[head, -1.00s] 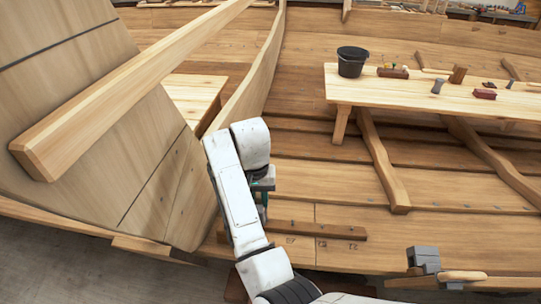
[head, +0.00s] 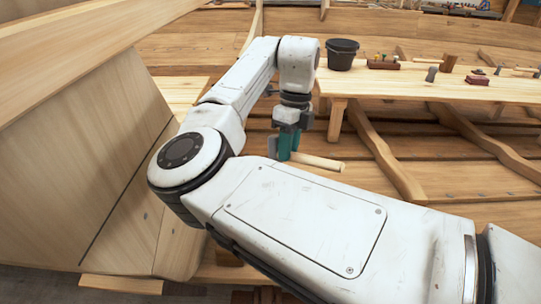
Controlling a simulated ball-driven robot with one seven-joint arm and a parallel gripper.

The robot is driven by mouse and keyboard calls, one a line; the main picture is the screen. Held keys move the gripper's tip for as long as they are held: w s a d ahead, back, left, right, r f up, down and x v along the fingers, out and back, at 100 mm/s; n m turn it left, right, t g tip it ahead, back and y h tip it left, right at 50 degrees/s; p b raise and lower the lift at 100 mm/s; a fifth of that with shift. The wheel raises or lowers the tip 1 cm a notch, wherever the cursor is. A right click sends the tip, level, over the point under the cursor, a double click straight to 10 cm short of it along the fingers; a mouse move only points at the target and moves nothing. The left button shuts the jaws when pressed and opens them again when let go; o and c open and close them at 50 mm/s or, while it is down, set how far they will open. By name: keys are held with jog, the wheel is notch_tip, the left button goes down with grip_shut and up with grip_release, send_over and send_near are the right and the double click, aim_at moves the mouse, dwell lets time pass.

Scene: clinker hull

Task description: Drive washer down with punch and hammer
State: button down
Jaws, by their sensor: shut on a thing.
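My gripper (head: 287,156), with teal fingers, hangs below my arm's wrist in the middle of the head view. It is shut on a hammer, whose pale wooden handle (head: 318,161) sticks out to the right, slightly down. A bit of grey metal (head: 272,147) shows just left of the fingers and looks like the hammer's head; the fingers cover the part between. The hammer is held in front of the hull planking, and its height above it is unclear. I cannot make out the washer or the punch; my arm hides much of the lower hull.
A pale bench (head: 420,87) stands at the back right. On it are a black bucket (head: 342,54), a red-brown tool holder (head: 384,63), a red block (head: 477,80) and small tools. Curved ribs (head: 385,160) cross the planks below. A large plank wall (head: 85,175) stands left.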

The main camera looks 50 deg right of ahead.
jog(key=shift+w+a+f+m, duration=0.15)
jog(key=shift+a+m, duration=0.25)
jog(key=shift+w+a+f+m, duration=0.1)
jog(key=shift+w+a+m, duration=0.05)
jog(key=shift+a+m, duration=0.25)
jog(key=shift+a+f+b, duration=0.1)
jog(key=shift+f+b, duration=0.15)
jog(key=shift+b, duration=0.3)
jog(key=b+x, duration=0.3)
jog(key=b, duration=0.1)
jog(key=shift+s+a+f, duration=0.1)
jog(key=shift+s+f, duration=0.1)
jog(key=shift+w+p, duration=0.1)
jog(key=shift+p, duration=0.55)
jog(key=s+x, duration=0.1)
jog(key=x, duration=0.6)
jog(key=w+v, duration=0.1)
jog(key=v, duration=0.6)
